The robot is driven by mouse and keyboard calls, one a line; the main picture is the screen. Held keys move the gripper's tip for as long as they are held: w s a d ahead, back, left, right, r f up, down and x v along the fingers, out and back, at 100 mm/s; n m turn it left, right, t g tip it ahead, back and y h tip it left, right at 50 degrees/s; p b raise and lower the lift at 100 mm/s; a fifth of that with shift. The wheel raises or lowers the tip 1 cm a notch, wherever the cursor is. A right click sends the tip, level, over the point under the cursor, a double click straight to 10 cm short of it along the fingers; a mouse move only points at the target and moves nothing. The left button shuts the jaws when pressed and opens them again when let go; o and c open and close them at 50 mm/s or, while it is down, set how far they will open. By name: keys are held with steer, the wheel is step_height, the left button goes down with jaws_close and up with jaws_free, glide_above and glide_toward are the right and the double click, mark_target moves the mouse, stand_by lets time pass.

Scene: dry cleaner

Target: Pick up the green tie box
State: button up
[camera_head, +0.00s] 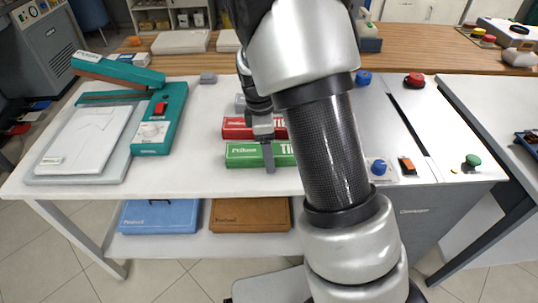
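The green tie box (243,156) lies on the white table, a long box with pale lettering; its right end is hidden behind my arm. My gripper (268,160) is over the box, with one grey finger in front of its near side. The far finger is hidden, so I cannot tell whether the gripper is closed on the box. The box appears to rest on the tabletop.
A red tie box (236,128) lies just behind the green one. A teal press (160,118) stands on the table (200,178) at left. Buttons and a control panel (400,130) are at right. Blue (160,217) and brown (250,215) cases lie on the lower shelf.

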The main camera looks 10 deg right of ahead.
steer(key=c, duration=1.2)
